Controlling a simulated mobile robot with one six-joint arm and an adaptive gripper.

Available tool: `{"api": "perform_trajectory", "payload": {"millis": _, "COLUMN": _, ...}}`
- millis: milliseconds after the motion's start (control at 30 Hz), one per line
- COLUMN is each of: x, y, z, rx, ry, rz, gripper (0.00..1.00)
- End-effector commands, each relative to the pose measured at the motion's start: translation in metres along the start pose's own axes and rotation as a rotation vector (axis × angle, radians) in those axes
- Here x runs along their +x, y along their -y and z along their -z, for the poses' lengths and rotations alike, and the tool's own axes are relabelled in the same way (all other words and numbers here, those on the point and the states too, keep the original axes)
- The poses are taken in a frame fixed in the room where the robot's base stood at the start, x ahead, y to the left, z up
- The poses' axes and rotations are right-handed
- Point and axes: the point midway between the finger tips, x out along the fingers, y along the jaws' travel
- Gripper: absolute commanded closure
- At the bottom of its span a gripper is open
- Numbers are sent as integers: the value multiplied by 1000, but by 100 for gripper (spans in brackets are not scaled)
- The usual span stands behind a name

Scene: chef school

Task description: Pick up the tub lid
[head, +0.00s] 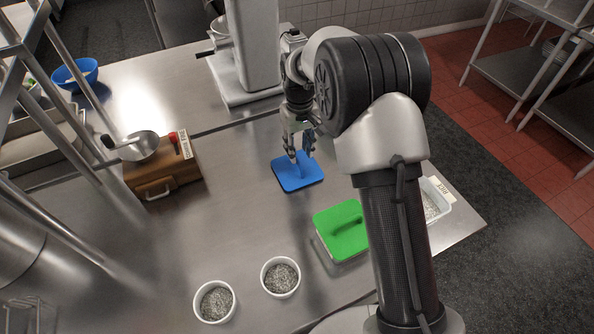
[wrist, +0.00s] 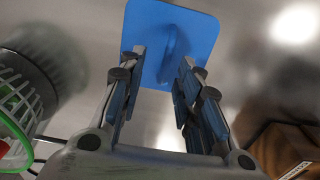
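The blue lid (head: 290,182) lies on the steel table, a square plate with a raised handle (wrist: 172,55). It also shows at the top of the wrist view (wrist: 190,25). My gripper (head: 300,154) points down over the lid, and in the wrist view its fingers (wrist: 163,60) are apart on either side of the handle. I cannot tell whether they touch it. A green lid (head: 335,222) with a handle sits on a clear tub (head: 322,252), nearer the front. In the head view my fingers hide part of the blue handle.
Two white bowls (head: 214,301) (head: 280,278) of grainy contents stand at the front. A wooden box (head: 160,182) with a metal pan (head: 140,147) is at left. A labelled tub (head: 438,205) is behind my arm. A large appliance (head: 249,50) stands at the back. Bare steel lies left of the lid.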

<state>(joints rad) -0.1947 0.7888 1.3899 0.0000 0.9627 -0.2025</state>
Motion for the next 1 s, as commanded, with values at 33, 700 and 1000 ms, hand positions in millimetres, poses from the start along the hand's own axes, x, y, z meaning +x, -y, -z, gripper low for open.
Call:
{"api": "perform_trajectory", "payload": {"millis": 33, "x": 2, "y": 0, "z": 0, "rx": 0, "ry": 0, "rz": 0, "gripper": 68}}
{"api": "perform_trajectory", "payload": {"millis": 700, "x": 51, "y": 8, "z": -2, "rx": 0, "ry": 0, "rz": 0, "gripper": 71}}
{"api": "perform_trajectory", "payload": {"millis": 1000, "x": 51, "y": 8, "z": -2, "rx": 0, "ry": 0, "rz": 0, "gripper": 91}}
